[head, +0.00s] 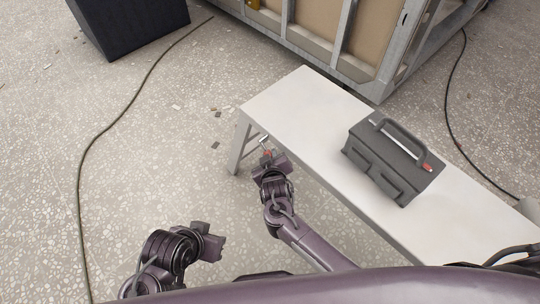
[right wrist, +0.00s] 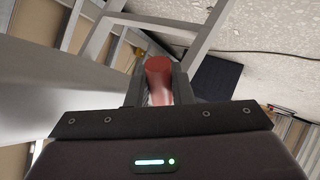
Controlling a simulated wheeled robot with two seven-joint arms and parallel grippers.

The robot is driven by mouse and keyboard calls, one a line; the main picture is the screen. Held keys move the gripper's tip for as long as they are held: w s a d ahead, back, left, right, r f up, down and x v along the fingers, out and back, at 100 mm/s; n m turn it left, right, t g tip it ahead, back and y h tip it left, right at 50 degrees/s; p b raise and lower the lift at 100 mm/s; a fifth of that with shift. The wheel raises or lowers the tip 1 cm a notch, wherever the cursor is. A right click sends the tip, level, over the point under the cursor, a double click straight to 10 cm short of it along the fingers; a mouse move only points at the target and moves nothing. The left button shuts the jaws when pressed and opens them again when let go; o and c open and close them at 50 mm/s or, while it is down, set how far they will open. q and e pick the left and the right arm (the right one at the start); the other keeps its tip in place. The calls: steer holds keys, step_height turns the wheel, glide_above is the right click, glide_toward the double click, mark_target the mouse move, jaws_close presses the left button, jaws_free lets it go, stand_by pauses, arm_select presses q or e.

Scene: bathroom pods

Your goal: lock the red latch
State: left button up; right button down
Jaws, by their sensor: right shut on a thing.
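The red latch (right wrist: 158,78) shows in the right wrist view as a rounded red grip between the two dark fingers of my right gripper (right wrist: 158,90). The fingers are shut on it. In the head view my right gripper (head: 267,156) is at the left end of the white bench, by its leg frame, and a small bit of red (head: 267,152) shows at its fingers. The rest of the latch is mostly hidden there. My left gripper (head: 213,241) is over the floor at the lower middle, apart from the bench; its finger opening is not clear.
The white bench (head: 300,110) runs from the middle to the lower right. A dark grey toolbox (head: 390,160) stands on it. A metal-framed pod wall (head: 335,45) is behind, and a black box (head: 130,22) is at upper left. A cable (head: 82,165) crosses the left floor.

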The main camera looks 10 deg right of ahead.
stand_by(0.3)
steer(key=c, duration=1.3)
jaws_free()
steer(key=shift+s+r, duration=0.2)
steer(key=shift+s, duration=0.05)
arm_select(q)
steer(key=a+p, duration=0.1)
steer(key=s+a+g+p, duration=0.1)
steer(key=a+g+y, duration=0.1)
steer(key=shift+s+a+r+n+p, duration=0.2)
steer(key=shift+r+n+p, duration=0.1)
steer(key=shift+r+p, duration=0.1)
arm_select(e)
steer(key=v, duration=0.7)
steer(key=shift+s, duration=0.1)
